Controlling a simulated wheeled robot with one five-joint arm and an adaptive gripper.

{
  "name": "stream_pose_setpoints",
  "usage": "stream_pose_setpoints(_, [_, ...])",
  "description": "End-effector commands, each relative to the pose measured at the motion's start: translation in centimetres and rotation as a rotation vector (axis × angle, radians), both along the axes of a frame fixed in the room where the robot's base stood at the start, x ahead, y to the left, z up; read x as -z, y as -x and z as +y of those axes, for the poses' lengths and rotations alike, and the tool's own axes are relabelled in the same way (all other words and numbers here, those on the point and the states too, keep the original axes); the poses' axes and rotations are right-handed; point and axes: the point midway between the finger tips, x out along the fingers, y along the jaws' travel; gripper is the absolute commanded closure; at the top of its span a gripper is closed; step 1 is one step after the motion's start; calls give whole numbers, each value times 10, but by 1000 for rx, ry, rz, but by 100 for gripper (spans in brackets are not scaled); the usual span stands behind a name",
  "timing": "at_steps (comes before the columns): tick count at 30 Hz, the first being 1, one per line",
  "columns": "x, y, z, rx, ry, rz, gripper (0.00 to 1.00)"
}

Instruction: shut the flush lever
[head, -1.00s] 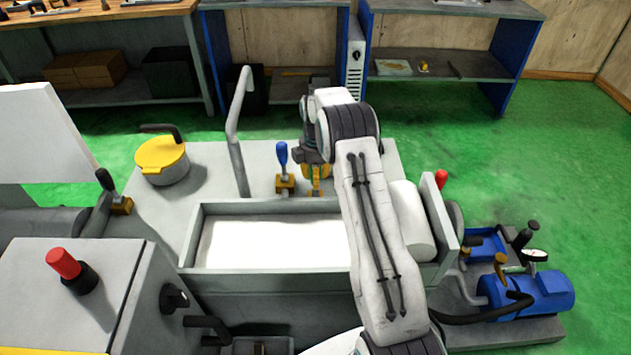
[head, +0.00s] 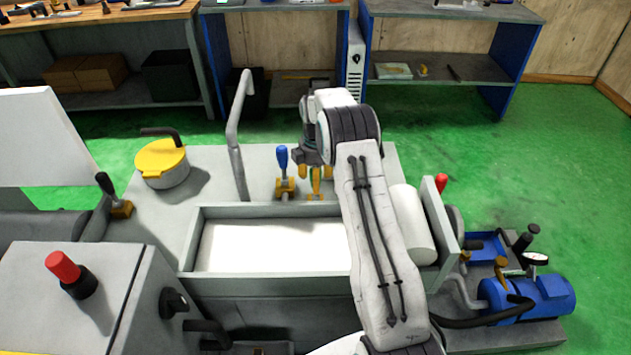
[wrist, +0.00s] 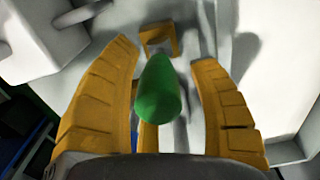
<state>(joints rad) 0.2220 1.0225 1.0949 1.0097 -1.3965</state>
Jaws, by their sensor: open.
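A lever with a green handle (wrist: 158,92) and a brass-coloured base (wrist: 160,40) is in the wrist view; no label shows that it is the flush lever. My gripper (wrist: 163,56) is open, with one yellow finger on each side of the green handle. A gap shows on both sides, and the handle points toward the camera. In the head view my gripper (head: 316,172) is over the machine's top, right of a blue-handled lever (head: 283,160). The green handle is hidden there behind my wrist.
A grey trough (head: 270,272) lies in front. A yellow-lidded pot (head: 161,158) and a black-handled lever (head: 108,190) are further left. A red handle (head: 441,183) is at the right.

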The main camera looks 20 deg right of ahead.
Motion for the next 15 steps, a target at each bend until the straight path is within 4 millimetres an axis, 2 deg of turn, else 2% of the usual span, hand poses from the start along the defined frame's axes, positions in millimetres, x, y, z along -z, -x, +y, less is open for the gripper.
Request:
stream_pose_setpoints(9, [-54,0,0,0,1,-4,45])
stream_pose_setpoints(15, [-83,1,0,0,1,-2,45])
